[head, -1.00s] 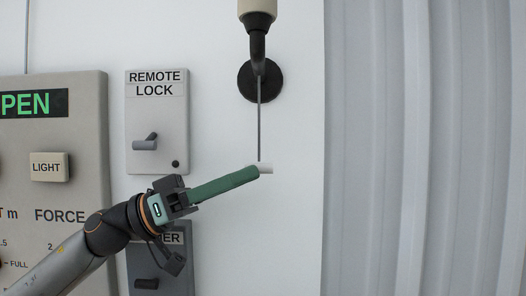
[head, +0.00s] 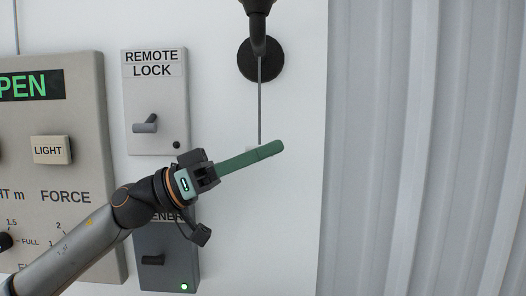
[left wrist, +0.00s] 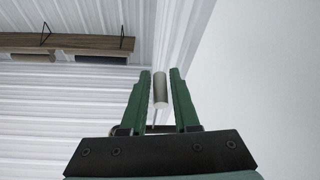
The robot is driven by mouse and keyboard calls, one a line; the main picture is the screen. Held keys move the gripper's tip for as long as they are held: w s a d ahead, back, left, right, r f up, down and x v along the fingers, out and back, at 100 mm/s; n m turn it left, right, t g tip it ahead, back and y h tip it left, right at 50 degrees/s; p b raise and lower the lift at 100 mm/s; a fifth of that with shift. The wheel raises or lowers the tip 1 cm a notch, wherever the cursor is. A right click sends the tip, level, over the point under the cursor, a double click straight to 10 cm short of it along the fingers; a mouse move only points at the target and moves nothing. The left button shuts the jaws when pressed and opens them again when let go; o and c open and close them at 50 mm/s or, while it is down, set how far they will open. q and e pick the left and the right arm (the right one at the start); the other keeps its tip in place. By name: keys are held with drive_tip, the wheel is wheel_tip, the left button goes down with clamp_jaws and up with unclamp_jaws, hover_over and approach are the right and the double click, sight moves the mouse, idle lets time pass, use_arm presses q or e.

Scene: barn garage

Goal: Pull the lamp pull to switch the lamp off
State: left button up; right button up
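The lamp pull is a small pale cylinder (left wrist: 160,88) at the end of a thin dark cord (head: 259,105). The cord hangs from the lamp's dark arm (head: 258,25) on a round black wall mount (head: 261,58). My left gripper (head: 277,147) reaches across the lower end of the cord, and its green fingers hide most of the pull in the head view. In the left wrist view, my left gripper (left wrist: 160,72) is open with one finger on each side of the pull. A narrow gap shows beside it. The right gripper is not in view.
A remote lock panel (head: 155,110) with a lever is left of the cord. Below it is a dark box (head: 170,275) with a green light, partly behind my arm. A large control panel (head: 60,170) is far left. The wall right of the cord is clear.

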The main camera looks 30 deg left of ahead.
use_arm(q)
clamp_jaws()
idle(1.0)
